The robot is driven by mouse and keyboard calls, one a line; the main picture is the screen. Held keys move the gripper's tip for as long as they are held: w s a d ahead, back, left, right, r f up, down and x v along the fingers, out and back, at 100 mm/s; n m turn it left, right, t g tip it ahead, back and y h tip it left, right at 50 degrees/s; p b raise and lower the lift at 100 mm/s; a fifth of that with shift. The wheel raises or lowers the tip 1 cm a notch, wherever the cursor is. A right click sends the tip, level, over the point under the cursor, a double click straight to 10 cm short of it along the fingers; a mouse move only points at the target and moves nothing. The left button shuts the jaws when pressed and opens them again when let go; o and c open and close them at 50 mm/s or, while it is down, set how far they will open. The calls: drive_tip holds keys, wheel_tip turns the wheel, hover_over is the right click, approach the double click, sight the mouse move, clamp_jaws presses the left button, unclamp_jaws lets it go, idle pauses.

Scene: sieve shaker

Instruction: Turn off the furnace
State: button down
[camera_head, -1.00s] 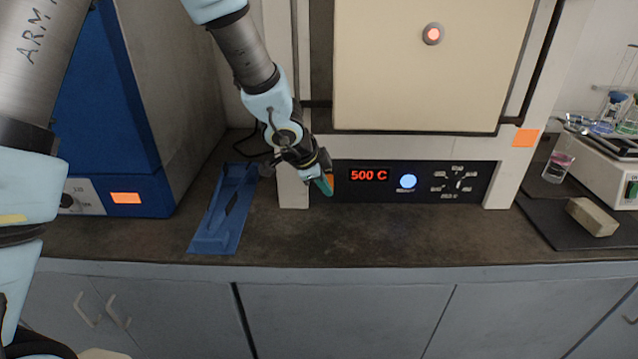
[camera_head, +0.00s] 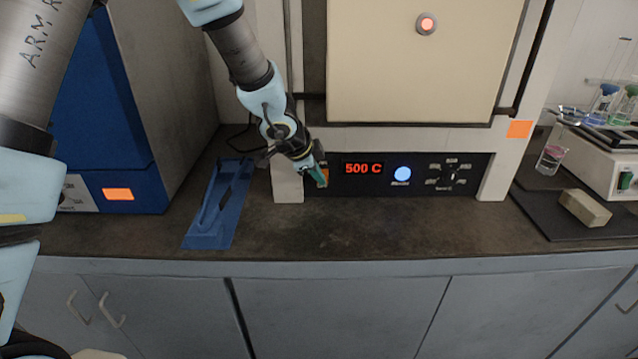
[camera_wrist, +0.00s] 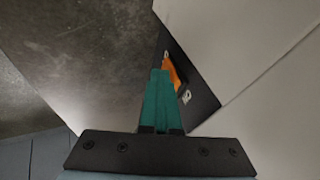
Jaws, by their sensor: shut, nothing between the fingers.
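The furnace (camera_head: 420,70) is a cream-doored unit with a black control panel (camera_head: 436,186) low on its front. Its red display (camera_head: 363,168) reads 500 C. A blue round button (camera_head: 402,174) and a dial (camera_head: 452,173) sit to the right of the display. An orange switch (camera_head: 325,177) is at the panel's left end and shows in the wrist view (camera_wrist: 173,75). My gripper (camera_head: 321,180) is shut and empty, with green fingertips at the orange switch. In the wrist view the fingertips (camera_wrist: 160,75) overlap the switch's edge; I cannot tell whether they touch it.
A blue tray-like holder (camera_head: 196,240) lies on the bench left of the furnace. A blue-and-grey machine (camera_head: 110,140) stands further left. On the right are a beaker (camera_head: 551,158), a tan block (camera_head: 585,208) and a white device (camera_head: 600,155). The bench front is clear.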

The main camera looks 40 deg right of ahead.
drive_tip(key=shift+r, duration=0.15)
drive_tip(key=shift+r+p, duration=0.7)
drive_tip(key=shift+p, duration=0.2)
